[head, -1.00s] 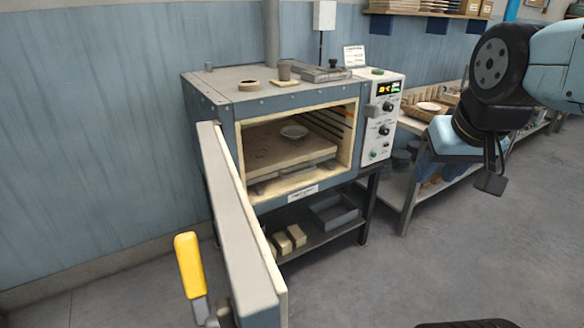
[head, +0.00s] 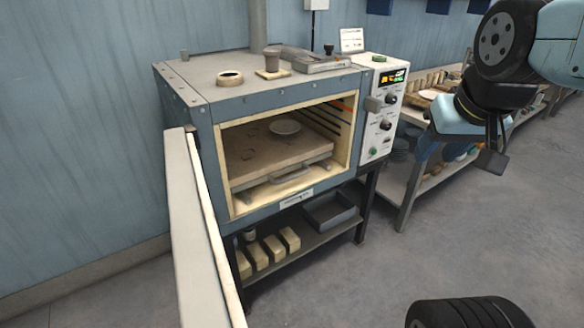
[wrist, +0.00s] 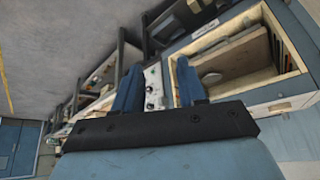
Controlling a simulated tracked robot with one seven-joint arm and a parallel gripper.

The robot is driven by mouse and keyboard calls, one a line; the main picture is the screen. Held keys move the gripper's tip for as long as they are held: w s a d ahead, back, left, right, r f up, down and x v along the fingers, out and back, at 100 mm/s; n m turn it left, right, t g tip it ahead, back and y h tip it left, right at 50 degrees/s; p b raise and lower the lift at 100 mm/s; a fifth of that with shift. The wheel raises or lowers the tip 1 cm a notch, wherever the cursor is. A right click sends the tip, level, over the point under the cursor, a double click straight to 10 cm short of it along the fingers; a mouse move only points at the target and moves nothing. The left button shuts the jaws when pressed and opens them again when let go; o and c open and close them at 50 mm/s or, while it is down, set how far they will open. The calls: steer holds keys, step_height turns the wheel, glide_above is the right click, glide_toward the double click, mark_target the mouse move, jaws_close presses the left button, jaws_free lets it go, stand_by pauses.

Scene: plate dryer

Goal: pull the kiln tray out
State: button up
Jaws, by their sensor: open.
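The kiln (head: 255,125) stands open against the wall, its door (head: 200,225) swung out toward me on the left. The kiln tray (head: 270,158) is a flat brownish slab inside the chamber, with a handle (head: 290,176) at its front edge. A small white dish (head: 285,128) rests on the tray. In the wrist view the kiln tray (wrist: 232,58) shows tilted, at upper right. My gripper (wrist: 160,85) is open and empty, its two blue fingers apart, well away from the tray.
The control panel (head: 385,105) is on the kiln's right side. Several pale blocks (head: 268,250) and a grey bin (head: 330,210) sit on the stand's lower shelf. A shelf bench (head: 425,170) stands to the right. The floor in front of the kiln is clear.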

steer(key=shift+w, duration=0.2)
steer(key=shift+w, duration=0.1)
steer(key=w+a+f+n+t, duration=0.1)
steer(key=w+f+n, duration=0.3)
steer(key=w, duration=0.6)
steer(key=w+a+f+n+t+y, duration=0.15)
steer(key=w+f+n, duration=0.25)
steer(key=w, duration=0.5)
steer(key=w+a+f+n+t, duration=0.15)
steer(key=w+f+n, duration=0.25)
steer(key=w, duration=0.6)
steer(key=n+t+y, duration=0.3)
steer(key=n+y, duration=0.4)
steer(key=n, duration=0.6)
glide_toward(292, 177)
steer(key=x, duration=1)
steer(key=shift+w+d+f, duration=0.1)
steer(key=shift+w+f, duration=0.25)
steer(key=shift+f, duration=0.05)
